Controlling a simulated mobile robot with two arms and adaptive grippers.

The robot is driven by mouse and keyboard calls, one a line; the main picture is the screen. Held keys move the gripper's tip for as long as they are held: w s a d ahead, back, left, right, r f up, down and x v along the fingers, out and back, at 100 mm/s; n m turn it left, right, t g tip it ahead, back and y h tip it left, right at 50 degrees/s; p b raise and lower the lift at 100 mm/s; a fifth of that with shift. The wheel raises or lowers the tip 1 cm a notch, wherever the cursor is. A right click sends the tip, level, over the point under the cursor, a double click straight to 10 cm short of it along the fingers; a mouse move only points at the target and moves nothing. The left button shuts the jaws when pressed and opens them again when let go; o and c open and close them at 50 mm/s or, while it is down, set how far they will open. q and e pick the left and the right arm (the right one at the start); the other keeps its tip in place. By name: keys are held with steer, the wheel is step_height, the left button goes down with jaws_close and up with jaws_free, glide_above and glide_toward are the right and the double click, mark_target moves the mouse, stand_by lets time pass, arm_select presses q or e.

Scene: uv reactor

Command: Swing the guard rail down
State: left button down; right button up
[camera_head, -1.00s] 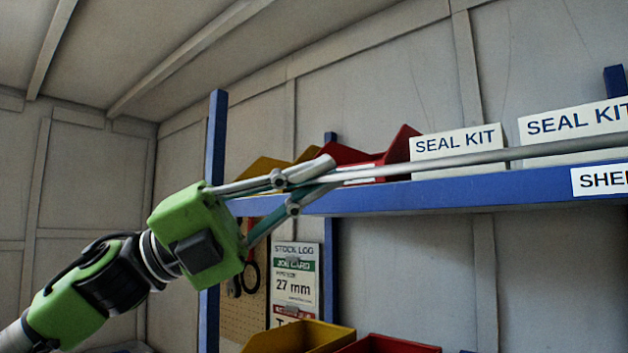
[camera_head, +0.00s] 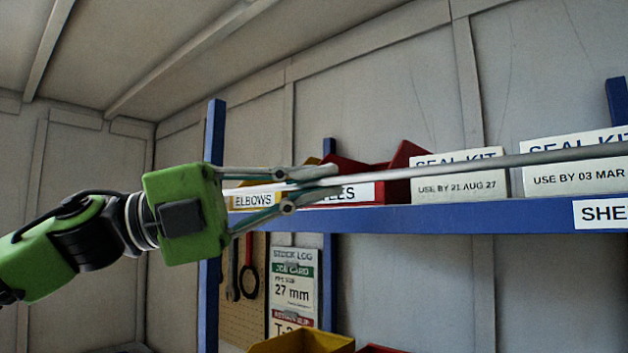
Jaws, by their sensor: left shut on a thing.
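The guard rail (camera_head: 470,160) is a thin grey metal rod. It runs across the front of the blue shelf, from my left gripper to the right edge of the picture, and passes in front of the seal kit boxes. My left gripper (camera_head: 325,179) comes in from the left, and its fingers are shut on the rail near the rail's left part. The rail's right end is outside the picture. My right gripper is not in view.
The blue shelf (camera_head: 450,218) holds a yellow bin marked ELBOWS (camera_head: 250,199), red bins (camera_head: 405,160) and white seal kit boxes (camera_head: 460,178). Blue uprights (camera_head: 213,140) stand at the left and right. A stock log board (camera_head: 292,290) hangs below, above another yellow bin (camera_head: 300,342).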

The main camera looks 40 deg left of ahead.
arm_select(q)
steer(key=c, duration=2.2)
jaws_free()
steer(key=shift+s+a, duration=0.1)
